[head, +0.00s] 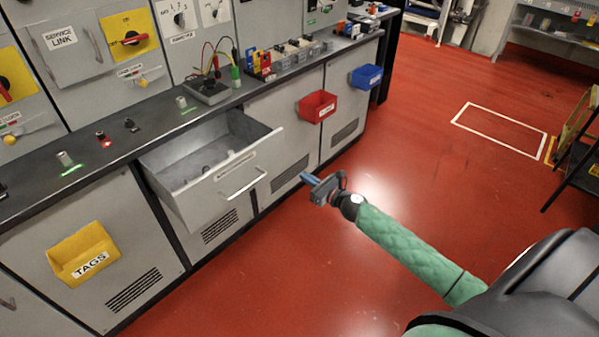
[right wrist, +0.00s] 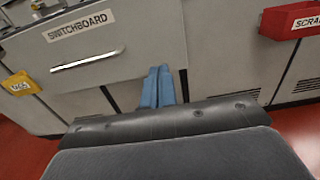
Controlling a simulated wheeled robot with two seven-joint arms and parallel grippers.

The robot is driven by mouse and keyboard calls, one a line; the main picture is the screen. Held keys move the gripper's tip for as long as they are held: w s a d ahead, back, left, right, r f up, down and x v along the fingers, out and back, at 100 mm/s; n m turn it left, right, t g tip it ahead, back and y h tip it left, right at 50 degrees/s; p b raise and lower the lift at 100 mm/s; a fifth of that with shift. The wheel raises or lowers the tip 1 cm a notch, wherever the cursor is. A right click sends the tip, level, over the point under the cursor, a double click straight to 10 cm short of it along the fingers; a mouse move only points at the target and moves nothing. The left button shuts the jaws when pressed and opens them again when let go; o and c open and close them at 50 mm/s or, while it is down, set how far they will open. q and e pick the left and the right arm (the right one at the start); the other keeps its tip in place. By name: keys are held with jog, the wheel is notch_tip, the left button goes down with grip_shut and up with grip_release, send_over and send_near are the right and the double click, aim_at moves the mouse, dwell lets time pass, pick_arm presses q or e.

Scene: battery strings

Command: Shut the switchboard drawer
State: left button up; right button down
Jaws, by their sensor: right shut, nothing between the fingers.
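The switchboard drawer (head: 226,171) is pulled out from the bench, left of centre in the head view, with a silver bar handle (head: 243,182) on its grey front. Several small items lie inside it. In the right wrist view the drawer front (right wrist: 98,45) shows its "SWITCHBOARD" label at upper left. My right gripper (head: 309,179) is shut and empty, in the air to the right of the drawer front and apart from it. Its blue fingers (right wrist: 157,88) point toward the cabinet, right of the handle, in the right wrist view. My left gripper is not in view.
A red bin (head: 317,106), a blue bin (head: 366,77) and a yellow "TAGS" bin (head: 84,256) hang on the cabinet fronts. Small devices stand on the dark bench top (head: 152,143). The red floor (head: 400,150) is clear; a black-framed rack stands at far right.

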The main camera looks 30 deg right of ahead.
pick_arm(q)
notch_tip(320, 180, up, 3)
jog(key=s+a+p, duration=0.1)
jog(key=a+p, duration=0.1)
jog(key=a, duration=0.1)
pick_arm(e)
send_near(274, 157)
jog(key=p+x, duration=0.1)
jog(key=x, duration=0.4)
jog(key=shift+w+a+p, duration=0.2)
jog(key=shift+w+p, duration=0.15)
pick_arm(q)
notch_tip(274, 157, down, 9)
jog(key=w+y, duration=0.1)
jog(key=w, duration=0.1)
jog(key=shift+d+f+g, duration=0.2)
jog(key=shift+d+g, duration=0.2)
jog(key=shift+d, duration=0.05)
pick_arm(e)
jog(key=shift+w+a, duration=0.15)
jog(key=shift+w, duration=0.35)
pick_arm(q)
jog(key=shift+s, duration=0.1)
pick_arm(e)
jog(key=shift+w, duration=0.1)
